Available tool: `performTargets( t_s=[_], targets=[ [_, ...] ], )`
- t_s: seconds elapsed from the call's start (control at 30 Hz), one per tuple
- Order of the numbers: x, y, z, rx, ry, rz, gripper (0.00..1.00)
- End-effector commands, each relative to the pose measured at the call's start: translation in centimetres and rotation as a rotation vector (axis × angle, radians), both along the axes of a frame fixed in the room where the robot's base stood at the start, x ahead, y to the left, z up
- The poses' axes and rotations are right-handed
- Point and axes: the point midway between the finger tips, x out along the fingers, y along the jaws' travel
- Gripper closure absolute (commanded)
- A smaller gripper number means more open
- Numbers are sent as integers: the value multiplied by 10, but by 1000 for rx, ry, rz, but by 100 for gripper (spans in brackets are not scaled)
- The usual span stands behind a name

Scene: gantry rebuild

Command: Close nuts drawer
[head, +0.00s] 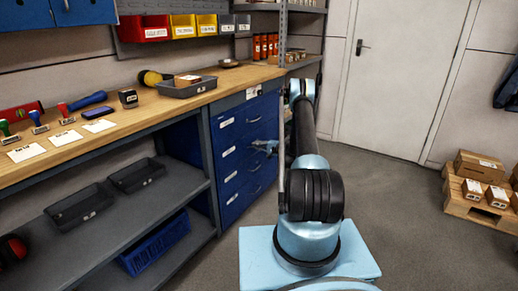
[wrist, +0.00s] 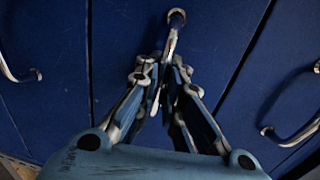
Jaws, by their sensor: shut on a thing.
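A blue drawer cabinet (head: 232,190) stands under the right end of the workbench, with several stacked drawers and white labels too small to read. I cannot tell which label says nuts. My gripper (head: 265,146) is at the second drawer from the top (head: 238,150). In the wrist view my gripper (wrist: 164,72) is shut on that drawer's metal handle (wrist: 173,38), which is partly hidden by the fingers. The drawer fronts look about flush; a small gap at the held one cannot be judged. Free handles show on both sides in the wrist view.
The wooden bench top (head: 130,111) holds stamps, cards and a grey tray (head: 190,87). A pallet with boxes (head: 482,187) stands at right. Floor right of the cabinet is clear.

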Motion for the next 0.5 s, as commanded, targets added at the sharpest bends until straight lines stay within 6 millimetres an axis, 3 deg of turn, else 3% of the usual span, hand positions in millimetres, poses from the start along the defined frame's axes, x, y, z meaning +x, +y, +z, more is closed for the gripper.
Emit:
performTargets(
  t_s=[0.1, 0.2, 0.5],
  targets=[
    [0, 0, -1, -1, 2, 1, 100],
    [0, 0, -1, -1, 2, 1, 72],
    [0, 0, 0, 0, 1, 1, 70]
  ],
)
